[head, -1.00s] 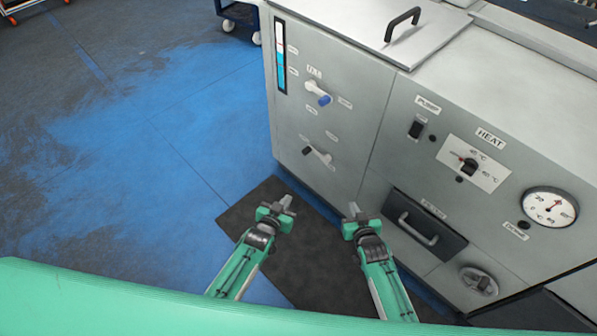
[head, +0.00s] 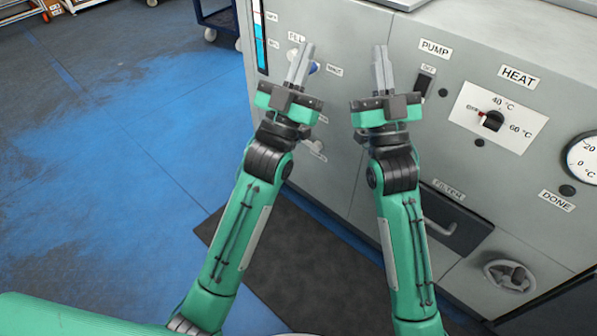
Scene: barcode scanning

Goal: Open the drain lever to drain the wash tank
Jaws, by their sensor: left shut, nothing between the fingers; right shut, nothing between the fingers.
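The grey wash tank cabinet (head: 345,75) stands ahead. On its left panel, a lower lever (head: 314,152) shows just right of my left gripper's wrist, partly hidden; its label is not readable. Above it is the fill lever with a blue handle (head: 314,68), mostly hidden behind my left fingers. My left gripper (head: 300,65) is shut and empty, pointing up in front of this panel. My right gripper (head: 381,68) is shut and empty, left of the pump switch (head: 425,84). I cannot tell whether either gripper touches the panel.
A level gauge (head: 260,42) with blue in it is at the panel's left edge. The heat knob (head: 491,121), filter drawer (head: 455,222), round valve knob (head: 509,275) and dial (head: 584,160) are on the right. A dark mat (head: 275,265) lies on the blue floor, which is open to the left.

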